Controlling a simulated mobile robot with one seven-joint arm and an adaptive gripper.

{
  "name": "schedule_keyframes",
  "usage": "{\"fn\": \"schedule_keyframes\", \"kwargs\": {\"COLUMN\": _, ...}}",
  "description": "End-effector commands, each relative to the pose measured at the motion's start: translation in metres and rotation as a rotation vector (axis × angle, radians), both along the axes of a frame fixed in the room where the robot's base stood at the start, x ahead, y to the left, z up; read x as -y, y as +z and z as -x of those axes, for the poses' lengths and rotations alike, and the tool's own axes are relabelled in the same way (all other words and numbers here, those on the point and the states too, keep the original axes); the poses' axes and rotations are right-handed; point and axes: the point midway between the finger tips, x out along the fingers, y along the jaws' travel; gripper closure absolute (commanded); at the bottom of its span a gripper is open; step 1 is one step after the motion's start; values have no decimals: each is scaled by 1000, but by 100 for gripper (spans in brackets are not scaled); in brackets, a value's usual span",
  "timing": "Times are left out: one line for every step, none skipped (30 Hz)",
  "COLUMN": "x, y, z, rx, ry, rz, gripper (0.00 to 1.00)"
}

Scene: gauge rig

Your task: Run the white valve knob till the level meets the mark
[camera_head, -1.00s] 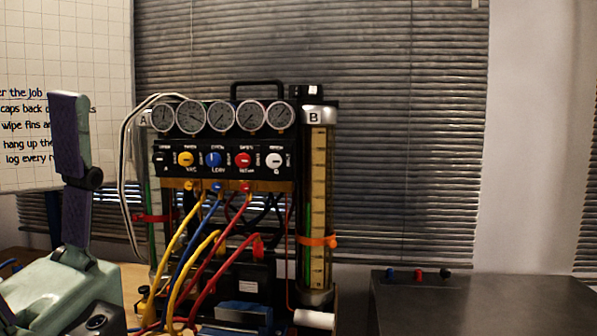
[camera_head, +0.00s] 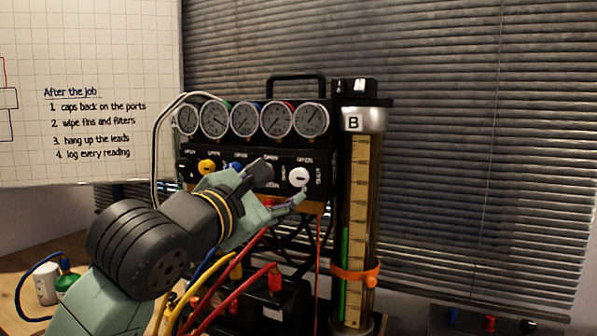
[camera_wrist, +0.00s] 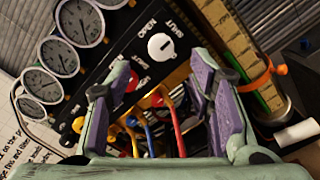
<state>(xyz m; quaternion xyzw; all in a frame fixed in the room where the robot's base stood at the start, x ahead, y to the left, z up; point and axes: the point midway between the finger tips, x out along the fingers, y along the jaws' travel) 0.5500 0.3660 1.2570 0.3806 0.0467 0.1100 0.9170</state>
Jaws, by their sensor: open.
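The white valve knob (camera_head: 299,178) sits at the right end of the black valve panel. It also shows in the wrist view (camera_wrist: 161,46), with OPEN and SHUT lettering around it, beyond my fingertips. My gripper (camera_head: 282,182) is open and empty, just left of the knob and apart from it; its two fingers (camera_wrist: 162,78) frame the panel in the wrist view. Cylinder B (camera_head: 358,205) stands right of the panel, with a yellow scale and a green level column (camera_head: 344,255). An orange clamp ring (camera_head: 355,275) circles the cylinder slightly below the green column's top.
Several round gauges (camera_head: 246,120) line the top of the rig. A yellow knob (camera_head: 207,167) shows on the panel; the blue and red ones are mostly behind my gripper. Yellow, blue and red hoses (camera_head: 205,283) hang below. A dark cabinet top (camera_head: 490,328) lies at right.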

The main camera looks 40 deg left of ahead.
Motion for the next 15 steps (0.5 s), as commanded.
{"fn": "schedule_keyframes", "kwargs": {"x": -2, "y": 5, "z": -11, "rx": 0, "ry": -5, "rz": 3, "gripper": 52}}
{"fn": "schedule_keyframes", "kwargs": {"x": -3, "y": 5, "z": -17, "rx": -1, "ry": -4, "rz": 2, "gripper": 52}}
{"fn": "schedule_keyframes", "kwargs": {"x": -5, "y": 5, "z": -24, "rx": -1, "ry": -4, "rz": 3, "gripper": 52}}
{"fn": "schedule_keyframes", "kwargs": {"x": -6, "y": 5, "z": -30, "rx": 0, "ry": -4, "rz": 3, "gripper": 52}}
{"fn": "schedule_keyframes", "kwargs": {"x": -7, "y": 5, "z": -35, "rx": 0, "ry": -5, "rz": 3, "gripper": 52}}
{"fn": "schedule_keyframes", "kwargs": {"x": -9, "y": 5, "z": -42, "rx": 1, "ry": -5, "rz": 3, "gripper": 52}}
{"fn": "schedule_keyframes", "kwargs": {"x": -10, "y": 4, "z": -46, "rx": 0, "ry": -4, "rz": 2, "gripper": 52}}
{"fn": "schedule_keyframes", "kwargs": {"x": -11, "y": 4, "z": -50, "rx": 1, "ry": -4, "rz": 3, "gripper": 52}}
{"fn": "schedule_keyframes", "kwargs": {"x": -12, "y": 4, "z": -55, "rx": 2, "ry": -4, "rz": 3, "gripper": 52}}
{"fn": "schedule_keyframes", "kwargs": {"x": -13, "y": 4, "z": -58, "rx": 2, "ry": -4, "rz": 4, "gripper": 52}}
{"fn": "schedule_keyframes", "kwargs": {"x": -14, "y": 3, "z": -61, "rx": 2, "ry": -4, "rz": 4, "gripper": 52}}
{"fn": "schedule_keyframes", "kwargs": {"x": -15, "y": 2, "z": -64, "rx": 2, "ry": -4, "rz": 4, "gripper": 52}}
{"fn": "schedule_keyframes", "kwargs": {"x": -15, "y": 2, "z": -66, "rx": 2, "ry": -3, "rz": 3, "gripper": 52}}
{"fn": "schedule_keyframes", "kwargs": {"x": -16, "y": 2, "z": -67, "rx": 2, "ry": -3, "rz": 3, "gripper": 52}}
{"fn": "schedule_keyframes", "kwargs": {"x": -16, "y": 1, "z": -69, "rx": 2, "ry": -3, "rz": 3, "gripper": 52}}
